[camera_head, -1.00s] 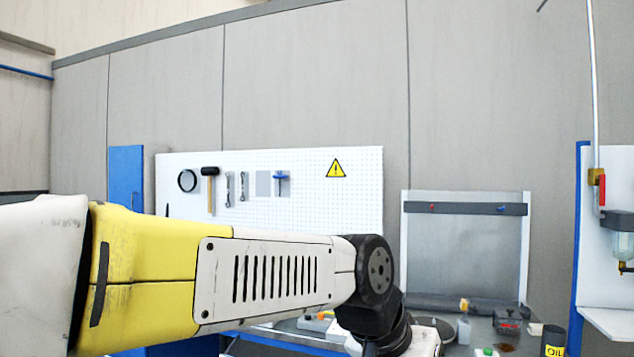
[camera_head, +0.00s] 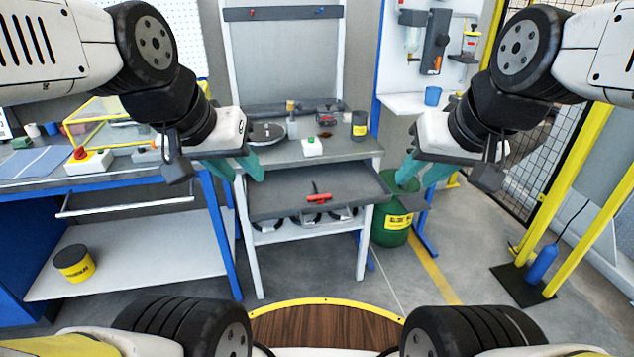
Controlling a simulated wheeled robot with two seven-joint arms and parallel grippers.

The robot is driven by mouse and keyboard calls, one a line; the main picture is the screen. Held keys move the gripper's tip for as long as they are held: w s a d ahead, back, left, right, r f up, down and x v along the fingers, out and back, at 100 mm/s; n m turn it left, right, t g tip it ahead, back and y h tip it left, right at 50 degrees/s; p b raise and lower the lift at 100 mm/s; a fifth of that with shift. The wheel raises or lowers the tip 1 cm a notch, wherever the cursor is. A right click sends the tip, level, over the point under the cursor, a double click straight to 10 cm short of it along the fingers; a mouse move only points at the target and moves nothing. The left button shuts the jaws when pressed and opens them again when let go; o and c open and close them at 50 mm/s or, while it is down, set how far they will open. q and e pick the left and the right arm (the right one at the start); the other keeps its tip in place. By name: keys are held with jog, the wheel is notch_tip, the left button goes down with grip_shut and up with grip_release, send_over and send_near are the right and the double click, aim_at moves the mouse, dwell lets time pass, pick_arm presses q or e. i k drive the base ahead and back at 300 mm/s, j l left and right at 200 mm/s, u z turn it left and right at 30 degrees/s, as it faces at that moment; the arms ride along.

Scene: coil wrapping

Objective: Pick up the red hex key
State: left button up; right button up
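The red hex key (camera_head: 318,197) lies in a grey open drawer (camera_head: 282,207) of the workbench in the middle of the head view. It has a red handle, with a thin darker part pointing up from it. My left gripper (camera_head: 250,172) is above the left side of the drawer, with teal fingers apart and nothing between them. My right gripper (camera_head: 415,185) is to the right of the drawer, over the green drum, with teal fingers apart and empty. Neither gripper touches the hex key.
A green drum (camera_head: 392,228) stands right of the bench. A blue table (camera_head: 110,180) stands left. Yellow posts (camera_head: 570,190) stand at right.

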aim_at(320, 198)
jog(key=i+j, duration=0.15)
jog(key=i, duration=0.25)
jog(key=i+j+z, duration=0.1)
jog(key=i, duration=0.35)
jog(key=j, duration=0.1)
